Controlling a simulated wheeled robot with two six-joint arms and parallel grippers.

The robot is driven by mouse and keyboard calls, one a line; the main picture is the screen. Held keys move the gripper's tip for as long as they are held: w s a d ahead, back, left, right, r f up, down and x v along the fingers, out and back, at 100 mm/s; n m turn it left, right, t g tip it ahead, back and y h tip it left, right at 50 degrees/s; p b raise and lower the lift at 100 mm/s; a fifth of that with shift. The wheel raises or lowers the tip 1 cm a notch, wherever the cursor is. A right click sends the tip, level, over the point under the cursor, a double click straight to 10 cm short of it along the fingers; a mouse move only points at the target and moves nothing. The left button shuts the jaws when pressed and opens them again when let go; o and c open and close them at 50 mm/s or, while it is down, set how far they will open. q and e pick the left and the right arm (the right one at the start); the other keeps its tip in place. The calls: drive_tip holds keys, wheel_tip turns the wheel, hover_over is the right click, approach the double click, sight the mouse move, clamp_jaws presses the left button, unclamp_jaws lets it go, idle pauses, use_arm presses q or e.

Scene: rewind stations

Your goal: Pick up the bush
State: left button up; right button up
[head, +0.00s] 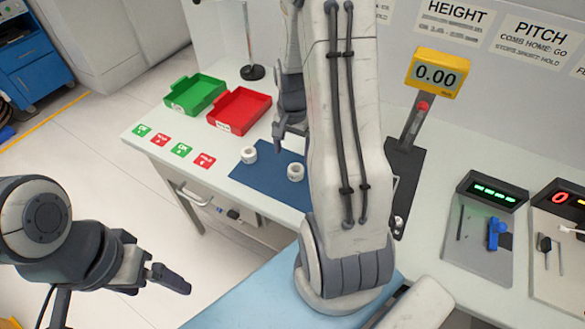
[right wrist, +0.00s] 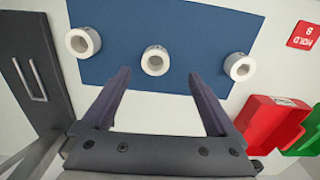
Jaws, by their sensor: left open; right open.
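Three white ring-shaped bushes lie on a blue mat (head: 270,178). The right wrist view shows a left bush (right wrist: 82,42), a middle bush (right wrist: 155,60) and a right bush (right wrist: 240,67). The head view shows two, a left bush (head: 249,154) and a right bush (head: 295,172); my right arm hides the third. My right gripper (right wrist: 158,84) is open and empty, its fingers pointing towards the mat, with the middle bush lined up between and beyond the fingertips. My left gripper (head: 168,277) is open and empty, off the bench at lower left.
A green tray (head: 195,93) and a red tray (head: 239,110) stand behind the mat. Small green and red labels (head: 181,149) lie along the bench's left end. A gauge reading 0.00 (head: 437,74) stands right of my right arm. Tool stations (head: 480,240) are further right.

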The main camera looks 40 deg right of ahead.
sight(296, 167)
wheel_tip(296, 167, down, 2)
drive_tip(key=shift+f, duration=0.1)
drive_tip(key=shift+s+d+f+p, duration=0.1)
drive_tip(key=shift+d+f+p, duration=0.05)
drive_tip(key=shift+f, duration=0.75)
drive_tip(key=shift+d+f+p, duration=0.15)
drive_tip(key=shift+f+p, duration=0.05)
drive_tip(key=shift+f, duration=0.65)
drive_tip(key=shift+s+d+f+p, duration=0.1)
drive_tip(key=shift+d+f+p, duration=0.05)
drive_tip(key=shift+f, duration=0.75)
drive_tip(key=c, duration=1.4)
